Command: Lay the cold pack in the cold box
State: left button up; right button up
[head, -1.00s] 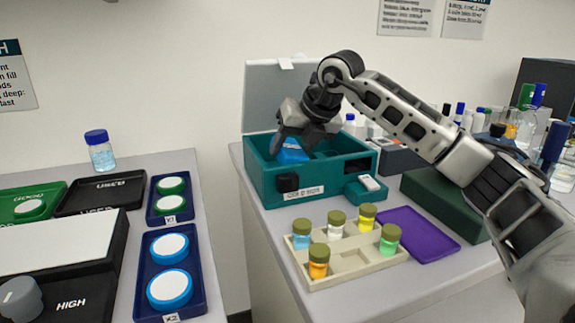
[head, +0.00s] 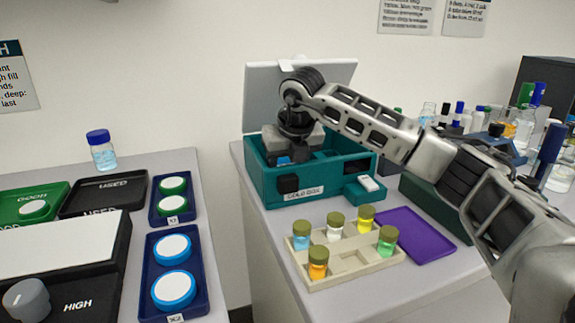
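The teal cold box (head: 262,182) stands on the right bench with its grey lid (head: 335,75) open and leaning back. My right gripper (head: 290,158) points down inside the left part of the box. A small piece of the blue cold pack (head: 284,160) shows at the fingers; the gripper and the box's front wall hide the rest. I cannot tell whether the fingers still grip the pack or whether it rests on the floor. My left gripper is not in view.
A beige rack (head: 345,262) with several capped vials stands in front of the box, beside a purple tray (head: 420,236). Bottles and a dark green block (head: 440,200) are to the right. A gap separates the left bench, with its trays, from this one.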

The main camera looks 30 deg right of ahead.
jog(key=shift+f+b, duration=0.3)
jog(key=shift+f, duration=0.25)
jog(key=o, duration=0.9)
jog(key=shift+r, duration=0.2)
jog(key=p+v, duration=0.1)
jog(key=v, duration=1.1)
jog(key=shift+r, duration=0.4)
